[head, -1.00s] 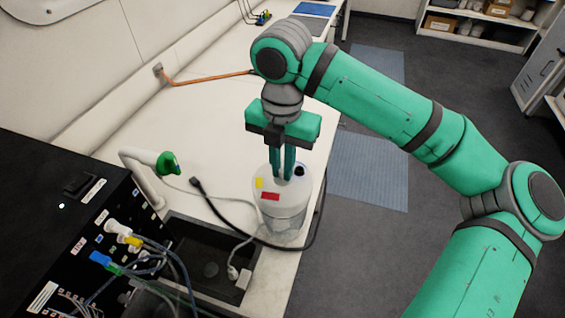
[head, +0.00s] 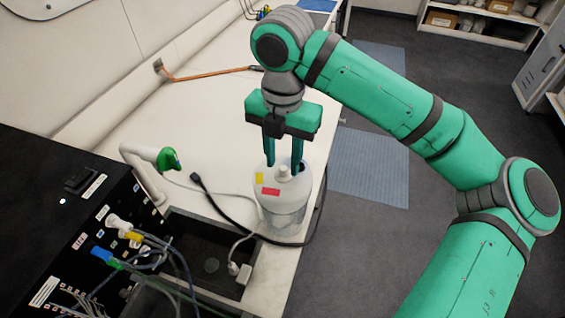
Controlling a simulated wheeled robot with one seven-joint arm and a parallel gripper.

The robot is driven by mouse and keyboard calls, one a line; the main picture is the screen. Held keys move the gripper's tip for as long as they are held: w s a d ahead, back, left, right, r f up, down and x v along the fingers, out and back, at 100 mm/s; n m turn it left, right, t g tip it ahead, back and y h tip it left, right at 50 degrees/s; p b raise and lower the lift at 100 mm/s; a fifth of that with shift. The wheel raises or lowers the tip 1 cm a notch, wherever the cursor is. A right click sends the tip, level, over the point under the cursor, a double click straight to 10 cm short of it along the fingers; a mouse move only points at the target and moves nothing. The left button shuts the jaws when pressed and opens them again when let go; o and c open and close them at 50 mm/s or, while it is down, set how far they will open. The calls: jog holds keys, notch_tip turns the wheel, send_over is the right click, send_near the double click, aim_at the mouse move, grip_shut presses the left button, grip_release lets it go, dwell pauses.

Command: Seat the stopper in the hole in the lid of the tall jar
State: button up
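The tall jar (head: 287,217) is a translucent white vessel with a yellow and a red label, standing upright near the bench's right edge. A small white stopper (head: 284,170) stands upright on its pale lid (head: 278,182). My gripper (head: 283,169) is above the jar, pointing down, with its two fingers spread on either side of the stopper and gaps showing. A dark spot shows on the lid behind the right finger, partly hidden; I cannot tell whether it is a hole or a cap. The stopper's lower end is not visible, so its depth in the lid is unclear.
A black cable (head: 238,232) loops around the jar's base. A black instrument box (head: 60,225) with plugged cables stands at left.

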notch_tip(320, 180, up, 9)
dwell(0.3)
jog(key=shift+f, duration=0.1)
